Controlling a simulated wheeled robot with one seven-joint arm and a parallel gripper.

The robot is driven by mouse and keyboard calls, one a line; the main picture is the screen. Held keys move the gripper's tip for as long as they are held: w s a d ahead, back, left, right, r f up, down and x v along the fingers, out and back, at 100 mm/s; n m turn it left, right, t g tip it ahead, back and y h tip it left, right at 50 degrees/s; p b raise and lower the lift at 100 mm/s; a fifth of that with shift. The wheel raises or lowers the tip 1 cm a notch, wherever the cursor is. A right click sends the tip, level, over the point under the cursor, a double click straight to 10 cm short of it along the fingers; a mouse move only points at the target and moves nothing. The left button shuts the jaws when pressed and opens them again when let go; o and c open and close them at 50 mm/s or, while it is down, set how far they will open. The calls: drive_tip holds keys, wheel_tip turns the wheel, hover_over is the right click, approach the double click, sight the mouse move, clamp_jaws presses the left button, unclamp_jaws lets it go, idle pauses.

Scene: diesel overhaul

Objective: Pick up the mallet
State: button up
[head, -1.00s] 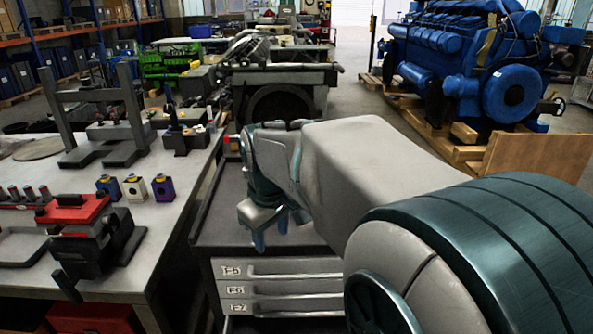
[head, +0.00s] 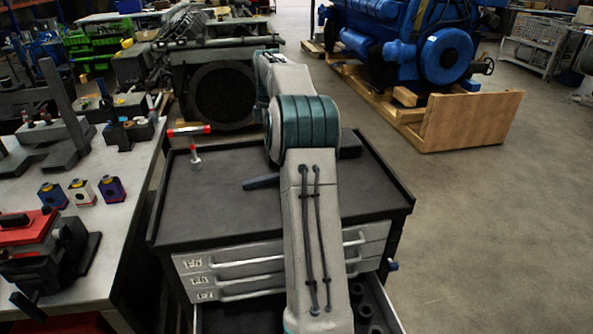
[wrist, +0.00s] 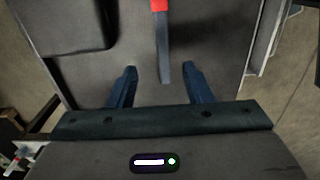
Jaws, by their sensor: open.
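A grey bar (wrist: 163,58) with a red section at the top edge lies on the dark cabinet top (wrist: 222,50) in the wrist view. It looks like the mallet's handle; the rest is out of that view. In the head view a dark bar (head: 262,182), apparently the same, sticks out left from behind my arm, which hides its other end. My gripper (wrist: 159,66) is open and empty. Its two fingers lie either side of the bar's near end in the picture, and contact cannot be told. The head view does not show my gripper.
A red-and-silver T-shaped object (head: 190,131) shows at the cabinet's back left. A dark box (head: 350,144) lies right of my arm. A workbench (head: 120,225) with several parts stands left. A lower drawer is open at the front.

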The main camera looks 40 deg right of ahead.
wheel_tip(320, 180, down, 8)
drive_tip(key=shift+r, duration=0.2)
drive_tip(key=shift+s+d+f+p, duration=0.15)
drive_tip(key=shift+f+p, duration=0.35)
drive_tip(key=shift+f, duration=0.8)
drive_tip(key=shift+s+a+f+p, duration=0.1)
drive_tip(key=shift+f+p, duration=0.4)
drive_tip(key=shift+f, duration=0.8)
clamp_jaws()
